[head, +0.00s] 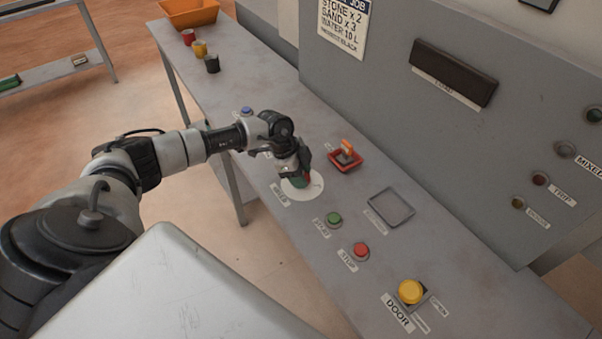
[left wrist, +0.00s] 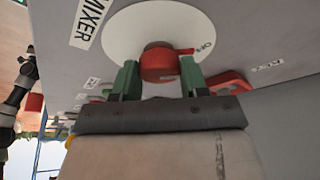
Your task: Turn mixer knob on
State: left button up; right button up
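The mixer knob (left wrist: 160,64) is red and sits on a round white disc (head: 303,190) with a MIXER label beside it. In the left wrist view the knob's red pointer is toward the OFF mark (left wrist: 208,46). My left gripper (head: 300,178) is down at the knob and hides most of it in the head view. Its two green fingers, seen in the left wrist view (left wrist: 160,78), stand one on each side of the knob, close against its edges, and seem shut on it. My right gripper is not in view.
Close by are a red switch tray with an orange lever (head: 346,156), a green button (head: 334,218), a red stop button (head: 361,250) and a yellow door button (head: 411,291). An empty square frame (head: 391,208) lies right. Indicator lamps (head: 540,179) are on the upright panel.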

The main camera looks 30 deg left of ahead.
pick_arm(q)
jog(key=shift+c, duration=0.3)
jog(key=m+g, duration=0.1)
jog(key=m, duration=0.2)
jog(key=shift+w+m+h+b, duration=0.15)
jog(key=shift+m+h+b, duration=0.15)
jog(key=shift+m+b, duration=0.1)
jog(key=m+g+b, duration=0.1)
jog(key=m+g, duration=0.1)
jog(key=m, duration=0.2)
jog(key=shift+m, duration=0.3)
jog(key=m+g+b, duration=0.1)
jog(key=m, duration=0.1)
jog(key=m+y+b, duration=0.1)
jog(key=m+b, duration=0.1)
jog(key=m, duration=0.1)
jog(key=shift+w+d+g+y, duration=0.1)
jog(key=shift+w+g+y, duration=0.05)
jog(key=shift+g+y, duration=0.2)
jog(key=shift+m+g+y+b, duration=0.5)
jog(key=shift+m+b, duration=0.3)
jog(key=shift+m, duration=1.3)
jog(key=o, duration=0.9)
